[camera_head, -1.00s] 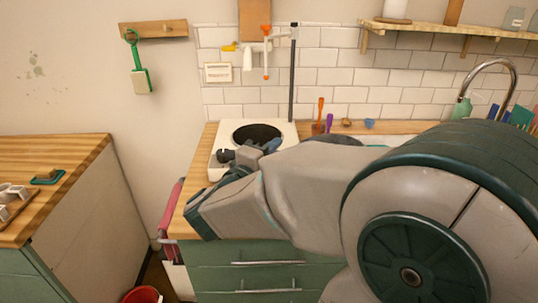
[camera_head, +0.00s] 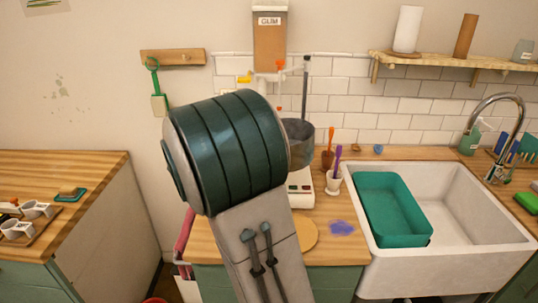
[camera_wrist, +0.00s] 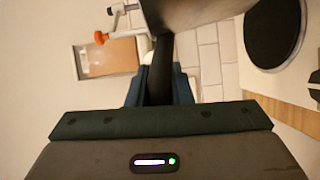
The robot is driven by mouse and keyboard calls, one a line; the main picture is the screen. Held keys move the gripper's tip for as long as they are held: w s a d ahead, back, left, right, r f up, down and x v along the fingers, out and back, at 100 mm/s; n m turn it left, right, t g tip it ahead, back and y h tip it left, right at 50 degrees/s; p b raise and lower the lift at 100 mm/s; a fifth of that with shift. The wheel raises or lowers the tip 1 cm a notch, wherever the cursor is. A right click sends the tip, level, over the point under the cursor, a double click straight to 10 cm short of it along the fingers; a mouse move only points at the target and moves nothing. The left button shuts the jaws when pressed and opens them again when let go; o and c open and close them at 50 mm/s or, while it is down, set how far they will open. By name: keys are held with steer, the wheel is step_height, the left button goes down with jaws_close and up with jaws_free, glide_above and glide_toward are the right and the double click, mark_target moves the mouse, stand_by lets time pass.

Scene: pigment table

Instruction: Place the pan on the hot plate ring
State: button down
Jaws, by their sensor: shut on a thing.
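The grey pan (camera_head: 299,143) is in the air, partly hidden behind my arm in the head view. Its side also shows at the top of the wrist view (camera_wrist: 195,12). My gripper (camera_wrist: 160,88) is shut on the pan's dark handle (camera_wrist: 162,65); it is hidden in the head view. The white hot plate (camera_head: 300,190) stands on the wooden counter, mostly hidden by my arm and the pan. Its round black ring (camera_wrist: 272,35) is bare at the right of the wrist view, beside and apart from the pan.
A white cup (camera_head: 333,183) with a purple tool and a brown cup (camera_head: 327,160) stand right of the hot plate. A teal basin (camera_head: 392,205) sits in the white sink (camera_head: 450,215). An orange-tipped wall fixture (camera_wrist: 100,37) is near the pan.

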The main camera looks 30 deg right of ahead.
steer(key=w+d+f+t+y+p, duration=0.1)
steer(key=w+f+p, duration=0.15)
steer(key=w, duration=0.55)
steer(key=w+f+p, duration=0.1)
steer(key=w+p, duration=0.2)
steer(key=w, duration=0.4)
steer(key=w+d+r+g+b, duration=0.1)
steer(key=w+d+r+b, duration=0.1)
steer(key=d, duration=0.3)
step_height(320, 180, down, 10)
steer(key=shift+r+m+h+p, duration=0.2)
steer(key=shift+m+h+p, duration=0.1)
steer(key=shift+m+p, duration=0.1)
steer(key=shift+w, duration=0.1)
steer(key=c, duration=1.6)
jaws_free()
steer(key=shift+f, duration=0.25)
steer(key=o, duration=0.3)
